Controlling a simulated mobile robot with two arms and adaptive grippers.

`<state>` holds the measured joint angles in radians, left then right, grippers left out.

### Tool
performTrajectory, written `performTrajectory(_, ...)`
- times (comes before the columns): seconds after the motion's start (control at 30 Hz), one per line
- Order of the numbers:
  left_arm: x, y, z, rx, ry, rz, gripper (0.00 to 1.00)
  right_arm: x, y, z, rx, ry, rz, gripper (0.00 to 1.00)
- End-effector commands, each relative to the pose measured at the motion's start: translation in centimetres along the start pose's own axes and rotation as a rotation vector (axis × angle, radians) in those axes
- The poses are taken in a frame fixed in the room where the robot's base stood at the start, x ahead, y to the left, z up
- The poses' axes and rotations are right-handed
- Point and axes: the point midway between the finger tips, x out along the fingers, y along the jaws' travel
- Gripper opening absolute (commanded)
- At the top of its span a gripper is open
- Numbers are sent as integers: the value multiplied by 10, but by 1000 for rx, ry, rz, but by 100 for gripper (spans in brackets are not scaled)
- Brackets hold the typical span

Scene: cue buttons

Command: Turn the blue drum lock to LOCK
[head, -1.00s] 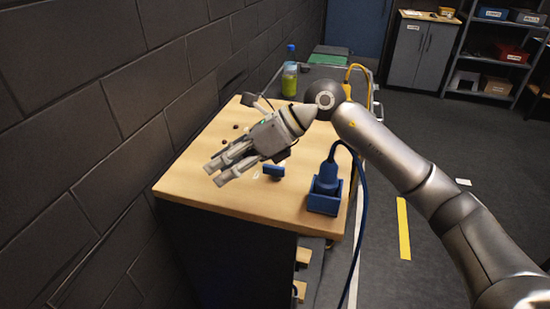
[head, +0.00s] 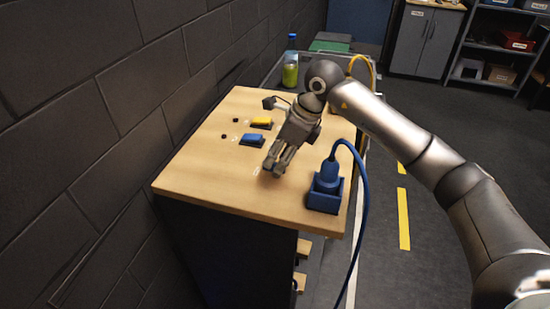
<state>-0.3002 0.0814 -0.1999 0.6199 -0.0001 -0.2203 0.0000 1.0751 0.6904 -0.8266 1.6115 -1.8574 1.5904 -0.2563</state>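My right gripper (head: 272,171) reaches down over the near middle of the wooden bench top (head: 215,185). Its fingers point toward the viewer and down, close together. Whether they hold anything is hidden. A small white mark (head: 256,170) shows on the wood just left of the fingertips. The dark blue knob seen there earlier, which may be the drum lock, is hidden behind the gripper. A blue switch-like piece (head: 253,140) and a yellow one (head: 261,123) lie farther back, left of the gripper. My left gripper is out of view.
A blue socket box (head: 323,195) with a blue plug and cable stands at the bench's right edge. Dark round spots (head: 224,136) lie to the left. A green bottle (head: 290,72) stands at the back. A brick wall borders the left side.

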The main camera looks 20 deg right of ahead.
Motion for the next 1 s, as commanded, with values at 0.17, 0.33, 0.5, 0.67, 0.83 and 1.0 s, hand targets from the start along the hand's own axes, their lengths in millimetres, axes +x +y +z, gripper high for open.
performTrajectory(0.17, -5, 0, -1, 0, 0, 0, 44, 19, 0, 1, 0, 0, 2, 34)
performTrajectory(0.33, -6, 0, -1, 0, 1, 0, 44, 25, 0, 0, 0, 0, 1, 34)
performTrajectory(0.5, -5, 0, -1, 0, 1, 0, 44, 25, 0, 0, 0, -1, 1, 34)
performTrajectory(0.67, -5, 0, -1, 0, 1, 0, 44, 24, 0, 0, 0, -1, 1, 16)
performTrajectory(0.83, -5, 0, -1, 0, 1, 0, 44, 24, 0, 0, 0, -1, 1, 0)
performTrajectory(1.0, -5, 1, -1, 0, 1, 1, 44, 25, 0, 0, 0, 0, 2, 0)
